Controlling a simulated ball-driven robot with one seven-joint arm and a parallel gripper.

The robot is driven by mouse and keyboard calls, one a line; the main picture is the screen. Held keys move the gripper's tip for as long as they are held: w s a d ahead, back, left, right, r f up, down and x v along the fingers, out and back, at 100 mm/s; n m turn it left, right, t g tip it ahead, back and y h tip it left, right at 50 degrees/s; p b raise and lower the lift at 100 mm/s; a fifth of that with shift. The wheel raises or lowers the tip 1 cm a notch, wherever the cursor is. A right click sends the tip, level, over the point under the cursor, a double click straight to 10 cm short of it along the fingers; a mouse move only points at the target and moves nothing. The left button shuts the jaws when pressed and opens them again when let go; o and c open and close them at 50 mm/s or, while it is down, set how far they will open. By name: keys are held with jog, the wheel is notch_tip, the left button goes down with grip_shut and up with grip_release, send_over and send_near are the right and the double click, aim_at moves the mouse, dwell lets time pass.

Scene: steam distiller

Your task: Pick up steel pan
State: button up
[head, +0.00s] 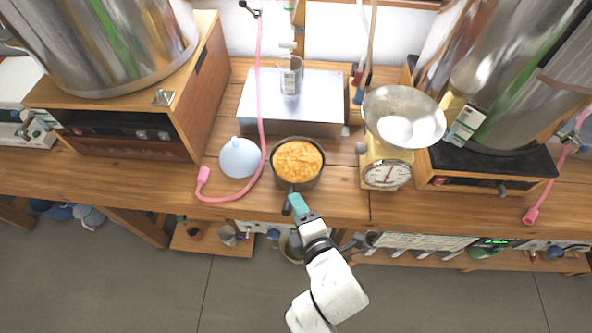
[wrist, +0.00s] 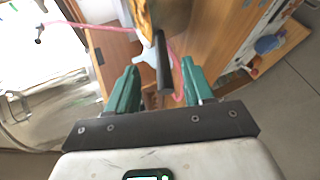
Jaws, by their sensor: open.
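A dark round pan (head: 298,163) with orange-brown contents sits near the front edge of the wooden bench in the head view. Its dark handle (head: 288,203) points toward me. My gripper (head: 297,203), with teal fingers, is at the handle end. In the wrist view the handle (wrist: 162,65) shows between the two open fingers of my gripper (wrist: 160,68), with a gap on both sides. I cannot tell whether it is fully between them in depth. The pan body (wrist: 145,18) is cut off at the top of the wrist view.
A blue funnel (head: 239,157) and a pink hose (head: 262,90) lie left of the pan. A scale (head: 386,172) with a shiny steel bowl (head: 404,113) stands right. A metal box (head: 250,107) stands behind. Shelves with clutter lie below the bench edge.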

jog(key=shift+x, duration=3.3)
jog(key=shift+d+f, duration=0.1)
jog(key=shift+f, duration=0.05)
grip_shut()
